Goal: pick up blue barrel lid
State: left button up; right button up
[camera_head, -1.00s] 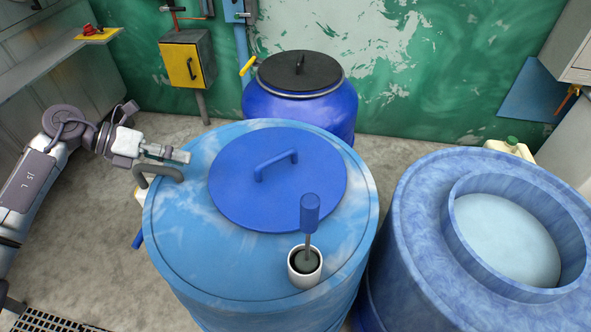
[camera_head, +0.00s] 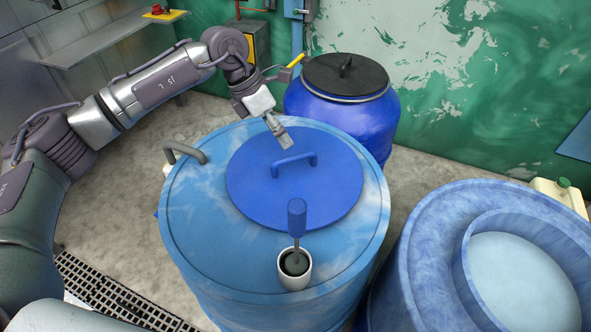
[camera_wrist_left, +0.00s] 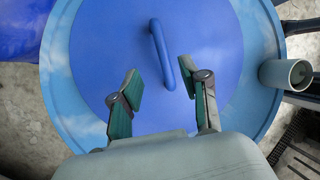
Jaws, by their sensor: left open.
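The blue barrel lid (camera_head: 250,185) is a flat round disc with a raised bar handle (camera_head: 294,162), lying on top of the light blue barrel (camera_head: 195,230). My left gripper (camera_head: 282,136) is above the lid's far edge, just behind the handle. In the left wrist view the lid (camera_wrist_left: 215,40) fills the middle. There the open fingers of my left gripper (camera_wrist_left: 165,88) point at the handle (camera_wrist_left: 162,55), whose near end lies between the fingertips in the picture. The gap in height is hard to judge. The jaws hold nothing. My right gripper is not in view.
A white cup (camera_head: 294,270) with a blue-handled tool (camera_head: 297,215) stands on the barrel's front. A grey curved pipe (camera_head: 184,150) rises at its left. A dark blue barrel with a black lid (camera_head: 345,75) stands behind. A large blue tub (camera_head: 430,250) is at right.

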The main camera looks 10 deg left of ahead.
aim_at(295, 156)
pick_arm(q)
jog(key=x, duration=0.3)
jog(key=shift+d, duration=0.1)
jog(key=x, duration=0.1)
jog(key=p+x, duration=0.2)
jog(key=x, duration=0.1)
jog(key=shift+s, duration=0.3)
jog(key=shift+w+d+f, duration=0.1)
jog(key=shift+d+f, duration=0.1)
jog(key=shift+f, duration=0.4)
grip_shut()
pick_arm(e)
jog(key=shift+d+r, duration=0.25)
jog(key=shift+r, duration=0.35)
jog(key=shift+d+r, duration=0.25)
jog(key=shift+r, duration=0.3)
pick_arm(q)
jog(key=shift+r, duration=0.1)
